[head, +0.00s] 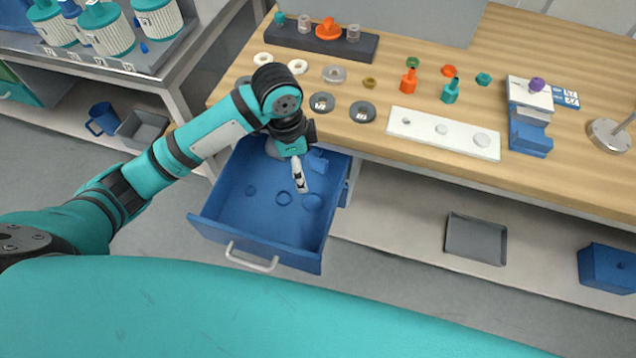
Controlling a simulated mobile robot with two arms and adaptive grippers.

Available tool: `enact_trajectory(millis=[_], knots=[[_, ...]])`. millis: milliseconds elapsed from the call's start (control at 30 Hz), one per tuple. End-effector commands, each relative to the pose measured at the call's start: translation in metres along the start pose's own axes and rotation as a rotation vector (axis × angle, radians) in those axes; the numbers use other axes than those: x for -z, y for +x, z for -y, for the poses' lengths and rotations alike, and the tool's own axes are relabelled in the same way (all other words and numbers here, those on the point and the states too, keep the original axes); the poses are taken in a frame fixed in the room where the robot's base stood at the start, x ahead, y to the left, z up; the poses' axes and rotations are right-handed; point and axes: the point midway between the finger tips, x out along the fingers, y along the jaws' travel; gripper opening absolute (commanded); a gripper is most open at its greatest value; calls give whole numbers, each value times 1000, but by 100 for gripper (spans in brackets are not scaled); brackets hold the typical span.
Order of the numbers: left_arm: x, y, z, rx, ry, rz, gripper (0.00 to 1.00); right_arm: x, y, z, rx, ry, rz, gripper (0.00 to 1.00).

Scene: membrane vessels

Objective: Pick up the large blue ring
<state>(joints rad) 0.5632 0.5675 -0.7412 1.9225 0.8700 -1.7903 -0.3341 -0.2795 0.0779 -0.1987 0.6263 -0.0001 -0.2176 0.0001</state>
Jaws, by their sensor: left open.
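An open blue drawer (222,185) under the bench holds several blue rings. The largest-looking blue ring (313,202) lies on the drawer floor toward its right side. A medium blue ring (283,199) lies just left of it, and a small blue ring (250,190) lies further left. My left gripper (301,188) points down into the drawer, its tips just above and left of the large ring in the picture. It is open, with no ring seen between its fingers. Its height above the rings is hard to tell. My right gripper is not in view.
The wooden bench top (480,90) overhangs the drawer's back. It carries grey and white discs, orange and teal fittings and a white plate (443,133). The drawer's front handle (251,260) faces me. A grey tray (475,240) lies on the lower shelf.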

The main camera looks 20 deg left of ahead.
Motion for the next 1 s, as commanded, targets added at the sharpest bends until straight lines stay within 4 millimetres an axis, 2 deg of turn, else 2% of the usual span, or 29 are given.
enact_trajectory(millis=[167, 400, 467, 600, 833, 1000], knots=[[-1, 22, 0, -5, 0, 3, 81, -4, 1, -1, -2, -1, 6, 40], [0, 74, -1, -4, -1, 3, 81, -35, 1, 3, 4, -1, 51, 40], [0, 87, 0, -4, 0, 2, 81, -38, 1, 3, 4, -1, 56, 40], [0, 110, 0, -2, -1, 1, 81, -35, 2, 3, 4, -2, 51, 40], [0, 125, 1, 0, 1, 1, 81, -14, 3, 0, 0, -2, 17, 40], [0, 149, 4, -3, 0, 2, 81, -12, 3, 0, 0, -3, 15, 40]])
